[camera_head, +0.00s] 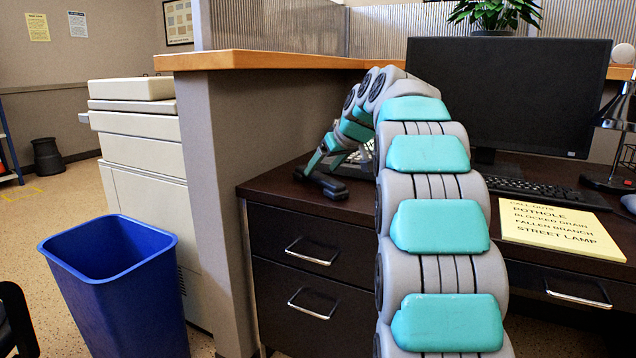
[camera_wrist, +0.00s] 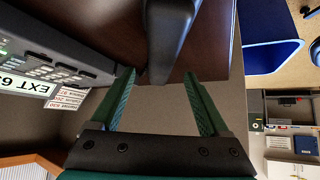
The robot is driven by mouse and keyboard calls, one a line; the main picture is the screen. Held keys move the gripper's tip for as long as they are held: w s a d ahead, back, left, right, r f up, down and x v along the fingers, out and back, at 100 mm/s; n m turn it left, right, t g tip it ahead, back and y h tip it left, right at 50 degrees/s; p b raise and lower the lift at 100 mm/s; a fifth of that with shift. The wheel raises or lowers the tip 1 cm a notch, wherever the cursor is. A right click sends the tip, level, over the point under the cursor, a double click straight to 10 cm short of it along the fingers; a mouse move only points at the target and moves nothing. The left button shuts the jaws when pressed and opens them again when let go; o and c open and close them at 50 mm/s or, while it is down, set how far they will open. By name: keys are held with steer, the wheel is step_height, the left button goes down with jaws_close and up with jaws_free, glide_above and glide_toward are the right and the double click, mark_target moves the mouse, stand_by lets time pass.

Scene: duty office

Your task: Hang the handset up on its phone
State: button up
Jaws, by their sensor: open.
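The black handset (camera_head: 326,183) lies on the dark desk near its left front, off the phone. In the wrist view the handset (camera_wrist: 170,42) reaches from the top edge down to between my fingertips. My gripper (camera_wrist: 158,80) is open, with one green finger on each side of the handset's near end; I cannot tell whether either touches it. In the head view my gripper (camera_head: 317,162) points down at the handset. The phone (camera_head: 356,158) stands behind, partly hidden by my arm. In the wrist view the phone (camera_wrist: 58,62) shows its keys and an EXT label at the left.
A monitor (camera_head: 510,95), keyboard (camera_head: 545,192), yellow note (camera_head: 560,228) and lamp (camera_head: 618,115) occupy the desk's right side. A partition (camera_head: 225,150) with a wooden ledge bounds the desk's left. A blue bin (camera_head: 115,285) stands on the floor.

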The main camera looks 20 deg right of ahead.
mark_target(319, 174)
steer(key=x, duration=0.3)
steer(key=shift+w+f, duration=0.15)
steer(key=shift+f, duration=0.3)
jaws_close()
